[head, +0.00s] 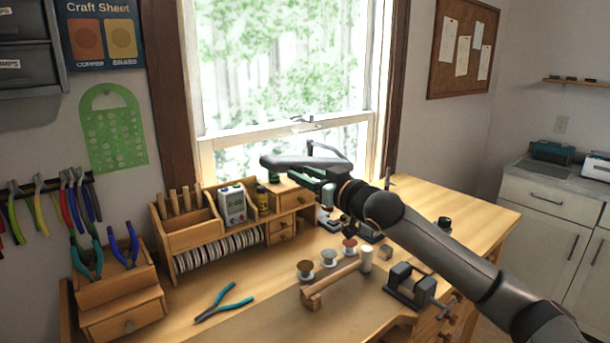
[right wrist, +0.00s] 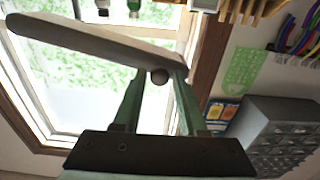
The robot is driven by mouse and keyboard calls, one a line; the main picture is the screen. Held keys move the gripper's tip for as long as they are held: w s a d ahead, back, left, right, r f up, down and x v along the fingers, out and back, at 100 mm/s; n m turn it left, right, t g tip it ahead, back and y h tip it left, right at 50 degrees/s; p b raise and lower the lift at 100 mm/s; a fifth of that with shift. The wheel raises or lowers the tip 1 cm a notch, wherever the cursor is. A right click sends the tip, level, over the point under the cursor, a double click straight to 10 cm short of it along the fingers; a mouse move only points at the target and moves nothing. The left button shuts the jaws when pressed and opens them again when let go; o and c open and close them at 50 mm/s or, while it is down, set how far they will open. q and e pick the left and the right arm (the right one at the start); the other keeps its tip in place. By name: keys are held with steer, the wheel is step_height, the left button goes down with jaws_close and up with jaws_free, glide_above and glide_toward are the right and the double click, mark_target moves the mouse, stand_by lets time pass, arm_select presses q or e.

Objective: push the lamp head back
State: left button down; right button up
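The lamp head (head: 290,160) is a long, flat grey bar in front of the window, above the workbench. In the right wrist view the lamp head (right wrist: 85,38) slants across the upper left, with a small round knob (right wrist: 158,76) at its lower edge. My right gripper (head: 305,173) is just under the lamp head. Its green fingers stand apart in the right wrist view (right wrist: 161,82), with the knob between or just beyond their tips. I cannot tell whether they touch it. My left gripper is not in view.
The workbench (head: 260,325) below carries a wooden organizer (head: 188,235) with a meter, teal pliers (head: 224,304), several spools, and a vise (head: 410,286). The window (head: 280,65) is close behind the lamp head. A pliers stand (head: 120,293) is at left.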

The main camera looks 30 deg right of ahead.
jaws_close()
stand_by(1.1)
